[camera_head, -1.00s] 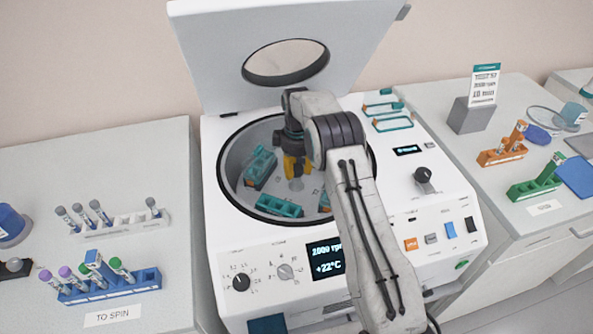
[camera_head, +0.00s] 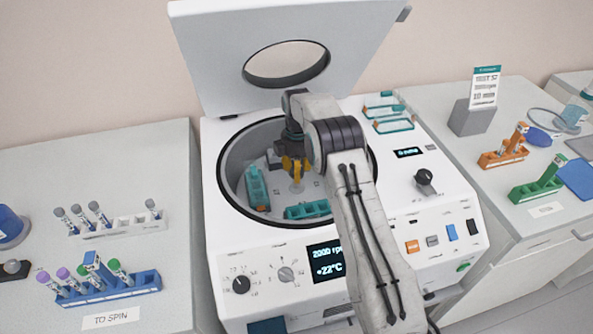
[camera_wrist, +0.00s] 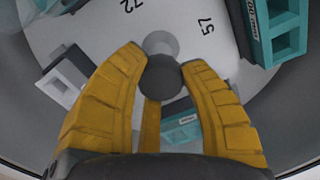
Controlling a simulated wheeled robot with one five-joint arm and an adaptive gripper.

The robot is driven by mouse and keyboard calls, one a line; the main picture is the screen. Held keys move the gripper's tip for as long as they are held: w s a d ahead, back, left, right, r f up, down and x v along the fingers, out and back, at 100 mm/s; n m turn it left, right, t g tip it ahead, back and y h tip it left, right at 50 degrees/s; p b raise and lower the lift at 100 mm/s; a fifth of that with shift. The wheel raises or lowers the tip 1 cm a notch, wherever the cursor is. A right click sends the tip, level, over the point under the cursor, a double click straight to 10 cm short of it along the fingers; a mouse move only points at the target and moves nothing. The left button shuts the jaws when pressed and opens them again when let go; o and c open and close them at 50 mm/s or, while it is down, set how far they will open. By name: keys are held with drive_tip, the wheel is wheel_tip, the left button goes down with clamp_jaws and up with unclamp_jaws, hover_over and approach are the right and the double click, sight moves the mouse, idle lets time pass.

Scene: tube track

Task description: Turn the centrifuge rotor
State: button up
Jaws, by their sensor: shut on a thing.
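The centrifuge (camera_head: 225,240) stands in the middle with its lid (camera_head: 200,65) raised. Inside the bowl, the pale rotor (camera_head: 280,196) carries teal buckets, one on the left (camera_head: 257,187) and one at the front (camera_head: 308,210). My gripper (camera_head: 296,170) reaches down into the bowl. In the wrist view, its yellow fingers (camera_wrist: 165,66) are shut around a round dark-grey knob (camera_wrist: 163,78) at the rotor's centre. My arm hides the bowl's right part.
The bowl wall (camera_wrist: 20,115) surrounds the gripper closely, and the raised lid stands behind. Teal frames (camera_head: 392,125) lie on the housing's right. A blue tube rack (camera_head: 135,284) stands left; orange (camera_head: 503,156) and green (camera_head: 535,190) racks stand right.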

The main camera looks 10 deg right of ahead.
drive_tip(key=shift+s+d+f, duration=0.2)
drive_tip(key=shift+s+f, duration=0.05)
drive_tip(key=shift+f, duration=0.05)
drive_tip(key=o, duration=1.3)
drive_tip(key=shift+w+d+r, duration=0.1)
drive_tip(key=shift+r, duration=0.05)
drive_tip(key=shift+c, duration=0.2)
drive_tip(key=shift+r, duration=0.1)
drive_tip(key=shift+w+r, duration=0.1)
drive_tip(key=shift+r, duration=0.4)
wheel_tip(320, 180, up, 11)
